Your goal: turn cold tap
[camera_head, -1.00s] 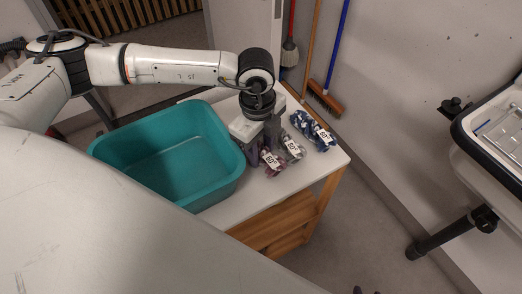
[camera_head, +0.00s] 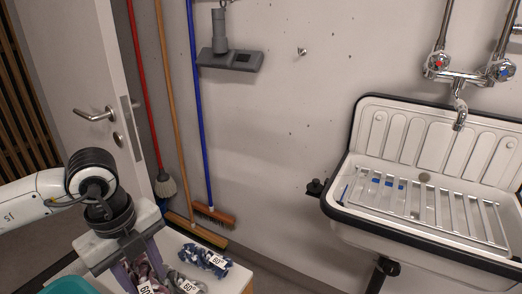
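The wall tap (camera_head: 458,78) is at the upper right, above a white sink. Its left knob (camera_head: 438,63) has a red mark. Its right knob (camera_head: 505,70), the cold one, has a blue mark and sits near the right edge of the view. The spout points down over the sink. My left gripper (camera_head: 135,265) is at the lower left, far from the tap, pointing down at a dark purple bundle with a 60° label (camera_head: 147,288). Its fingers look apart, but whether they hold the bundle I cannot tell. My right gripper is out of view.
The white sink (camera_head: 365,104) has a metal rack (camera_head: 425,205) across it. Grey (camera_head: 186,284) and blue (camera_head: 206,259) bundles lie beside the gripper. A teal tub (camera_head: 68,286) is at the lower left. Brooms lean on the wall beside a door (camera_head: 85,60).

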